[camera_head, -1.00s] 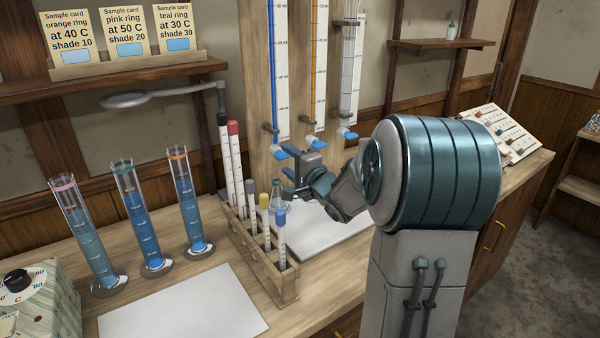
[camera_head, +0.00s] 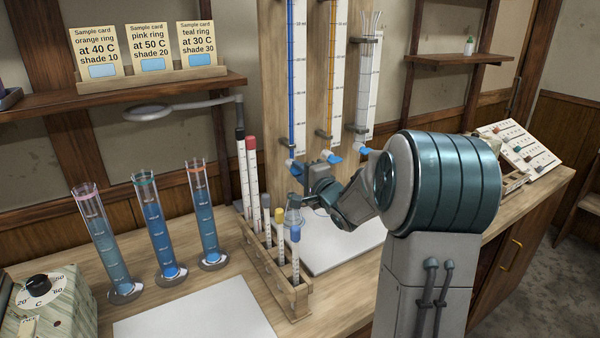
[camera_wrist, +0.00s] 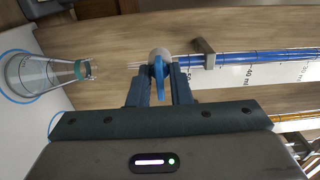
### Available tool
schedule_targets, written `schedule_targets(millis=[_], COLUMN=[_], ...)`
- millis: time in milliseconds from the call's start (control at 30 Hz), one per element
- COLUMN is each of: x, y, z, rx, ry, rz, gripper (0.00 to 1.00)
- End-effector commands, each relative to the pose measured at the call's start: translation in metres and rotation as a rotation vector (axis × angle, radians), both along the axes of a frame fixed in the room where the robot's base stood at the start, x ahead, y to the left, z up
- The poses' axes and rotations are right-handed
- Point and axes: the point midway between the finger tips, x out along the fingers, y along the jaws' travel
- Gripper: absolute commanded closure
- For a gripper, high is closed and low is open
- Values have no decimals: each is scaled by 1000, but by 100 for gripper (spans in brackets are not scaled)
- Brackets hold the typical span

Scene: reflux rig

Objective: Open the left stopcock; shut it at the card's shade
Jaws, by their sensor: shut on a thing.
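The left burette (camera_head: 297,80) holds blue liquid; its stopcock (camera_head: 292,166) has a blue handle. In the wrist view the blue handle (camera_wrist: 158,78) sits between the fingers of my gripper (camera_wrist: 157,88), which is shut on it. The handle appears crosswise to the burette tube. A conical flask (camera_head: 293,214) stands below the stopcock; the wrist view shows its teal ring and pale contents (camera_wrist: 42,75). Three sample cards stand on the shelf: orange ring (camera_head: 97,52), pink ring (camera_head: 148,50) and teal ring (camera_head: 196,48), the last reading 30 C, shade 30.
A tube rack (camera_head: 290,290) stands close in front of the flask. Three tall cylinders of blue liquid (camera_head: 160,235) stand to the left, beside a temperature dial box (camera_head: 45,305). A middle burette with orange liquid (camera_head: 331,70) is right of the left one. A white mat (camera_head: 200,312) lies clear in front.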

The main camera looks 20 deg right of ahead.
Motion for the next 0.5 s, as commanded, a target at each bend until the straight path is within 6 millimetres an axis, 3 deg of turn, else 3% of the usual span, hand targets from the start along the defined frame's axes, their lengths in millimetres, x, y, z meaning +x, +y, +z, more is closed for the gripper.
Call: schedule_targets(millis=[500], x=[0], y=[0], z=[4], rx=[51], ry=[12], rz=[0], gripper=[100])
